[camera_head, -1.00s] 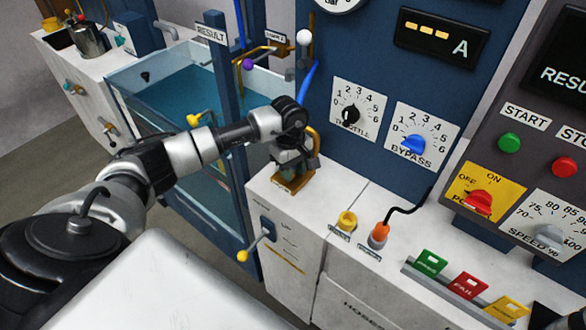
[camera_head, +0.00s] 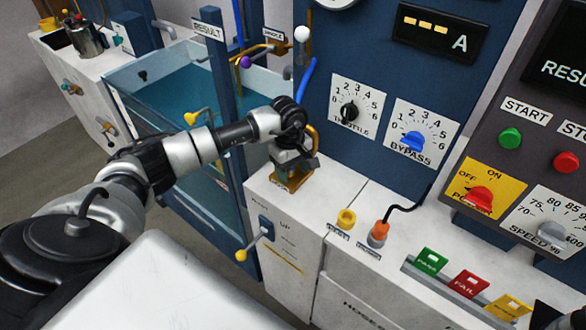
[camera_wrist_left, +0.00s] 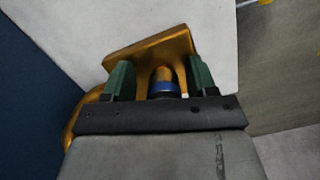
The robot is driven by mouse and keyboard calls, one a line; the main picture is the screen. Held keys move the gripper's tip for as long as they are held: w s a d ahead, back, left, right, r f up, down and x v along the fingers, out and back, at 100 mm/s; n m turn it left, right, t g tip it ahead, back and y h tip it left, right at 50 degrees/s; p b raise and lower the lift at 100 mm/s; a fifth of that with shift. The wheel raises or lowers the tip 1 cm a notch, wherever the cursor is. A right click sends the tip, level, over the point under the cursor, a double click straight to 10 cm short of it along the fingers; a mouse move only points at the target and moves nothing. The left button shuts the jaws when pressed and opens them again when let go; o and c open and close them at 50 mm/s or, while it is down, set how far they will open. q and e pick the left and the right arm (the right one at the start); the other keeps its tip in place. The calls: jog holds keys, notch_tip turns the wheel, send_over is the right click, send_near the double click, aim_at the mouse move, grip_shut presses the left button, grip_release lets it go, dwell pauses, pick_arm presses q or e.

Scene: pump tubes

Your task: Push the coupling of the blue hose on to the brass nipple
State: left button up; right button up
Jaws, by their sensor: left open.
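My left gripper (camera_head: 292,163) is at the golden bracket (camera_head: 290,182) on the white bench corner. The blue hose (camera_head: 306,80) runs up behind my left wrist.
A water tank (camera_head: 165,85) stands to the left. The blue panel with the throttle (camera_head: 348,112) and bypass (camera_head: 413,141) dials rises behind the bench.

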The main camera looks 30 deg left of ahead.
pick_arm(q)
jog(key=shift+s+f, duration=0.25)
jog(key=r, duration=0.3)
jog(key=r+b, duration=0.1)
jog(key=r, duration=0.3)
jog(key=a+r, duration=0.1)
jog(key=r, duration=0.3)
jog(key=shift+w+r+b, duration=0.15)
jog(key=shift+w+b, duration=0.2)
jog(key=shift+b, duration=0.05)
dwell(0.3)
